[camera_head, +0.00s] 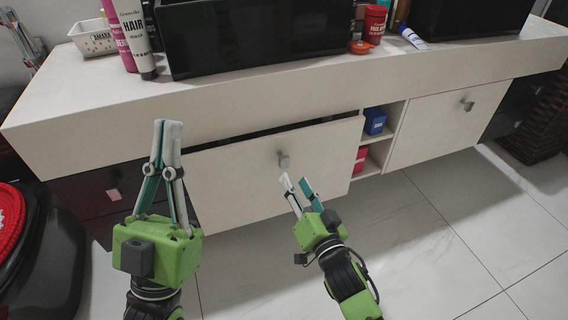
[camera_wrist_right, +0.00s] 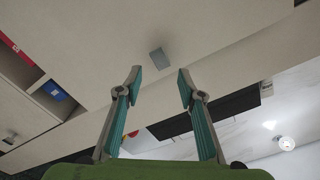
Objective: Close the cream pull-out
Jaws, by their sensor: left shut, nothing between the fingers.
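The cream pull-out (camera_head: 235,185) is the wide drawer under the counter, left of the open shelves. Its front stands out a little, with a dark gap along its top edge. A small grey knob (camera_head: 283,160) sits on its front. My right gripper (camera_head: 294,179) is open and empty, just in front of and below the knob in the head view. In the right wrist view the knob (camera_wrist_right: 158,58) shows just beyond the parted fingertips; I cannot tell if they touch the front. My left gripper (camera_head: 168,125) is shut and empty, in front of the drawer's left end.
Open shelves (camera_head: 393,125) with blue and red boxes separate the drawer from another cream front (camera_head: 445,120). The counter (camera_head: 230,100) overhangs above, carrying black sinks, bottles and a white basket (camera_head: 92,38). A black bin (camera_head: 55,250) stands at left.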

